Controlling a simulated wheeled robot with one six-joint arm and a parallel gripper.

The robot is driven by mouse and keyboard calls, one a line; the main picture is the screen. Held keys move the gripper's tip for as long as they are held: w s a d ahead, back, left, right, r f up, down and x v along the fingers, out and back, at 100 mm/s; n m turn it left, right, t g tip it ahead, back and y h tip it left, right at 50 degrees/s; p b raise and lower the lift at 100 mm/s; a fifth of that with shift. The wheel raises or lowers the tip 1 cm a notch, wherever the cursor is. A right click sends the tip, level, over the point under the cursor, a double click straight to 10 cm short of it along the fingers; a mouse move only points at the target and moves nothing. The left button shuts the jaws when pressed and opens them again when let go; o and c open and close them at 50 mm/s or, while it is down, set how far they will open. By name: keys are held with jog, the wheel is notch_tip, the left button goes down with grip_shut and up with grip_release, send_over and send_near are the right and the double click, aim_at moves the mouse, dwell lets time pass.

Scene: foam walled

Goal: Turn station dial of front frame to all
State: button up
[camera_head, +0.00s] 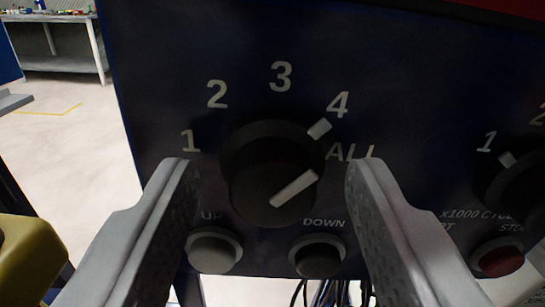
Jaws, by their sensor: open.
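The station dial (262,178) is a round black knob on a dark blue panel (420,90), in the middle of the view. White labels 1, 2, 3, 4 and ALL curve over it from left to right. Its white pointer line slants up and right, and the white mark at its rim is at the 4. ALL lies just clockwise of the 4 and is partly covered by my right finger. My gripper (272,168) is open, with one grey finger on each side of the dial. Gaps show between the fingers and the knob.
Below the dial are the grey UP button (213,250) and the dark DOWN button (317,256). At right are a second dial (520,185) and a red button (498,257). Cables hang beneath the panel. A workbench (55,45) stands far left beyond open floor.

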jog(key=shift+w, duration=0.15)
jog(key=c, duration=1)
jog(key=shift+m, duration=0.3)
jog(key=m, duration=0.3)
jog(key=shift+m, duration=2.1)
